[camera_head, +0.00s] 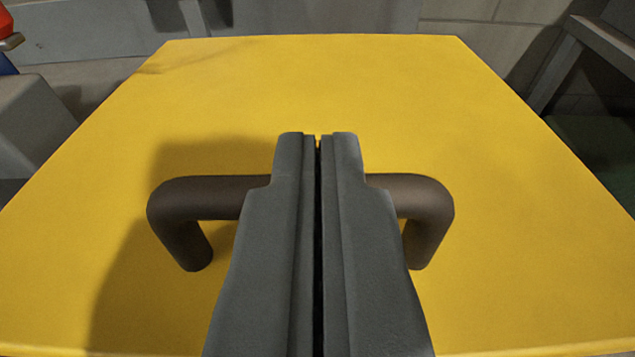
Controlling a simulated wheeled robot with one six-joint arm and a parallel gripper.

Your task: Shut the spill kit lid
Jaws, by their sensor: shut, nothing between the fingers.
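The yellow spill kit lid (320,85) fills most of the view as a broad flat panel. A dark brown bar handle (425,200) stands out from the lid, with a bent leg at each end. My gripper (318,138) is shut and empty, its two grey fingers together. The fingers cover the middle of the handle in the picture. I cannot tell whether they touch the handle or the lid. The gripper's shadow falls on the lid to the left. The kit's body and the hinge are hidden.
Grey block-like surfaces (30,120) stand at the left, with a red and blue thing (6,40) at the upper left edge. A grey sloping frame (560,65) is at the upper right. A pale wall lies behind the lid.

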